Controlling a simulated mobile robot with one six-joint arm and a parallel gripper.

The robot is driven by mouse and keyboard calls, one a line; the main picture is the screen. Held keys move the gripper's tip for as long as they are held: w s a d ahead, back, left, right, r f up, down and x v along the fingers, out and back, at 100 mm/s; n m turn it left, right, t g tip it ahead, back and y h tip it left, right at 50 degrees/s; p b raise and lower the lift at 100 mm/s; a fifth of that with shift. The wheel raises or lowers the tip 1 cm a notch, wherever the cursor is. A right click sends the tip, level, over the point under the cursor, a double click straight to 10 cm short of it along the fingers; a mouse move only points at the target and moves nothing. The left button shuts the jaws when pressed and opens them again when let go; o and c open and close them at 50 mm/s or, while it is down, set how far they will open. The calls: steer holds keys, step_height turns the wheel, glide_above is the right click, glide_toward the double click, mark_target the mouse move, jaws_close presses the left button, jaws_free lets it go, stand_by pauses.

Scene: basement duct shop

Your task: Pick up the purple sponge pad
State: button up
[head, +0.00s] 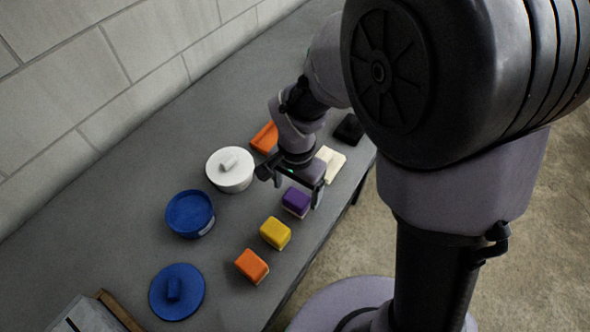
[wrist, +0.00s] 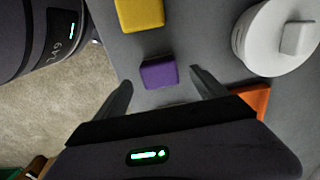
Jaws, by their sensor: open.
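The purple sponge pad (head: 296,201) is a small block with a pale underside, lying on the grey table. My gripper (head: 290,190) hangs over the table close to it. In the wrist view the purple sponge pad (wrist: 159,73) shows just beyond the fingertips and between their lines. My gripper (wrist: 160,78) is open, with nothing between its fingers. A gap of bare table shows between each finger and the pad in that view. How high the fingertips are above the table is hard to tell.
A yellow block (head: 275,233) and an orange block (head: 252,266) lie nearer the front. A white lidded pot (head: 230,170), a blue pot (head: 190,213) and a blue lid (head: 177,291) stand left. Orange (head: 265,138), cream (head: 331,160) and black (head: 349,129) items lie behind my gripper.

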mark_target(297, 197)
step_height(297, 197, down, 6)
steer(key=b, duration=0.3)
steer(key=shift+r, duration=0.1)
steer(key=c, duration=1.5)
